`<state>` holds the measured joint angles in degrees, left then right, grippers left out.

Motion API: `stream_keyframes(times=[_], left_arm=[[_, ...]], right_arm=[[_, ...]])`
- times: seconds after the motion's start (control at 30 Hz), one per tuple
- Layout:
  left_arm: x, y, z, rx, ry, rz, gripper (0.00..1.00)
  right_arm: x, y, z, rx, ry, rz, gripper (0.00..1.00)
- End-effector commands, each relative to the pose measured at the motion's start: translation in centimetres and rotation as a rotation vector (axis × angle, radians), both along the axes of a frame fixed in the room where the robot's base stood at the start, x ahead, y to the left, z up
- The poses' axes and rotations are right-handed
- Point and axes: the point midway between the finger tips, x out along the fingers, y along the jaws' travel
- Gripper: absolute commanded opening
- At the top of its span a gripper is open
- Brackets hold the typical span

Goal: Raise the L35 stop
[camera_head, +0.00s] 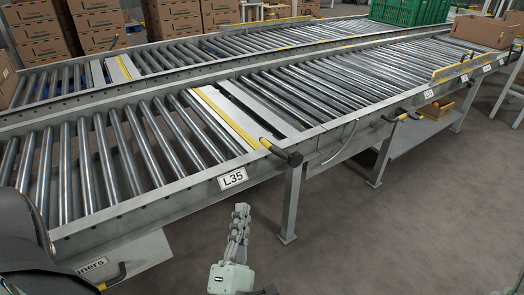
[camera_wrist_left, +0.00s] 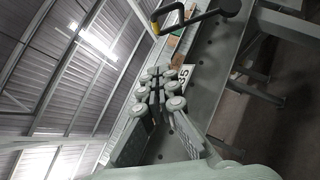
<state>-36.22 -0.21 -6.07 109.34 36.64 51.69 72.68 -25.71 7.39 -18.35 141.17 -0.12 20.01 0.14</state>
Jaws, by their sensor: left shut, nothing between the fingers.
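The L35 label (camera_head: 233,178) is on the near side rail of the roller conveyor. The L35 stop (camera_head: 226,119), a yellow-edged bar across the rollers, lies low, about level with them. Its black lever handle (camera_head: 284,153), with a yellow band, sticks out from the rail right of the label. In the left wrist view the handle (camera_wrist_left: 198,17) is at the top, beyond the fingers. My left gripper (camera_head: 241,209) is shut and empty, in front of the rail, below the label and handle, apart from both. It also shows in the wrist view (camera_wrist_left: 163,75). My right gripper is not in view.
Another stop (camera_head: 455,67) farther along the near conveyor stands up above the rollers, with its own handle. A second conveyor runs behind. Conveyor legs (camera_head: 291,205) stand right of my gripper. A green crate (camera_head: 409,11) and cardboard boxes (camera_head: 101,25) are at the back. The right floor is clear.

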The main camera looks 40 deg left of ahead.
Motion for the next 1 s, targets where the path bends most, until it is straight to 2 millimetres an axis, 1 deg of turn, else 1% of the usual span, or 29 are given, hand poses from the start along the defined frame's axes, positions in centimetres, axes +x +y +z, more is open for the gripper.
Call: stream_keyframes(times=[0.33, 0.47, 0.57, 0.9, 0.97, 1.0], left_arm=[[0.0, 0.0, 0.0, 0.000, 0.000, 0.000, 0.00], [0.5, 0.3, 0.3, 0.001, -0.003, 0.001, 0.00], [1.6, 0.8, 0.8, 0.000, -0.004, 0.001, 0.00], [7.4, 3.9, 3.7, 0.001, -0.005, 0.002, 0.00], [8.3, 4.4, 4.2, 0.000, -0.004, 0.001, 0.00], [8.9, 4.1, 4.5, -0.003, -0.004, 0.001, 0.00]], right_arm=[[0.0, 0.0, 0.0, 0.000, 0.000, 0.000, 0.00], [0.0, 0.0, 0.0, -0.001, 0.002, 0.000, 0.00], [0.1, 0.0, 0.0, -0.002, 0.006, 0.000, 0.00], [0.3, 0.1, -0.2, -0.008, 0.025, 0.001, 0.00], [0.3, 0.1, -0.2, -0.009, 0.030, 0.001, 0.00], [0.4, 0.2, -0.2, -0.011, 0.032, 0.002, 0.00]])
